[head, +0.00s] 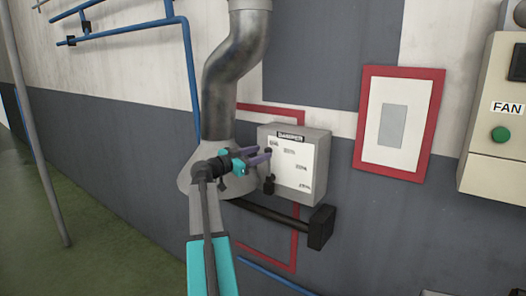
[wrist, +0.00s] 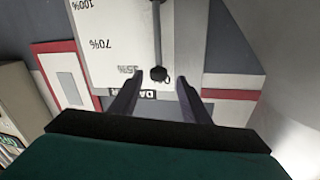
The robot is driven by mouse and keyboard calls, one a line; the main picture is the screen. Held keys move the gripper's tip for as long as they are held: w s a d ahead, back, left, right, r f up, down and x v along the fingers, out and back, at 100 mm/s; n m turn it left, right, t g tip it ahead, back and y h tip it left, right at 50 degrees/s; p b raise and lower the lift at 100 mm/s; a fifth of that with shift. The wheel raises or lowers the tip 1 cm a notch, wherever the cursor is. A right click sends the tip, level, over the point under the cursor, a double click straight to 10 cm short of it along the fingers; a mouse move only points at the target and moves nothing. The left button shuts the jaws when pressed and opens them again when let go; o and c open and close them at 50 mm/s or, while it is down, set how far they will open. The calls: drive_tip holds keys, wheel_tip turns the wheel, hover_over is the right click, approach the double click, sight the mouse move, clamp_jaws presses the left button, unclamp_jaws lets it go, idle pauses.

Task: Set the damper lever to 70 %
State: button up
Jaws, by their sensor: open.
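The damper box (head: 317,165) is a grey wall box with a white scale plate and a "DAMPER" label at its top. Its lever is a thin rod with a dark round knob (wrist: 158,73). In the head view the lever stands near the plate's left edge, pointing up. In the wrist view, which is upside down, 35%, 70% and 100% are legible; the knob is beside 35% and partly covers another mark. My gripper (head: 258,155) is open at the plate's left side. In the wrist view the knob appears between its fingertips (wrist: 160,78); depth is unclear.
A large grey duct (head: 222,110) rises close on the left of the box. A dark bar with a square end (head: 321,227) runs below it. A red-framed panel (head: 430,130) and a FAN box with a green button (head: 501,134) are to the right.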

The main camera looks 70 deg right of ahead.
drive_tip(key=shift+p+x, duration=0.3)
drive_tip(key=shift+x, duration=1.1)
